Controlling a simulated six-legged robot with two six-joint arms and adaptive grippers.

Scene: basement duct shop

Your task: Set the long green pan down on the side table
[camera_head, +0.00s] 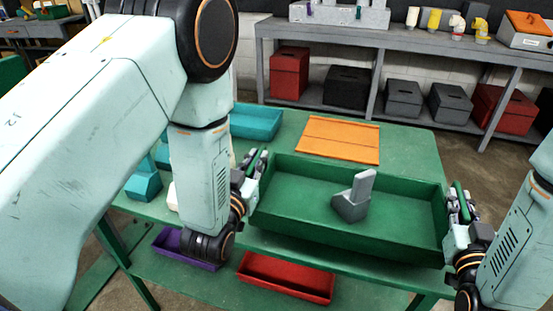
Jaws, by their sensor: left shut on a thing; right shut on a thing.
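The long green pan (300,222) is a shallow open tray at the front of the green table (408,146). A grey angled block (351,199) is inside it. My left gripper (257,168) is shut on the pan's left end, and my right gripper (459,200) is shut on its right end. The pan looks level. I cannot tell whether its underside touches the tabletop or is just above it. My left arm hides part of the table's left side.
An orange flat panel (339,140) lies behind the pan, with a teal bin (256,122) to its left. Red (288,278) and purple (186,248) trays sit on the lower shelf. A grey rack (400,45) with boxes stands behind.

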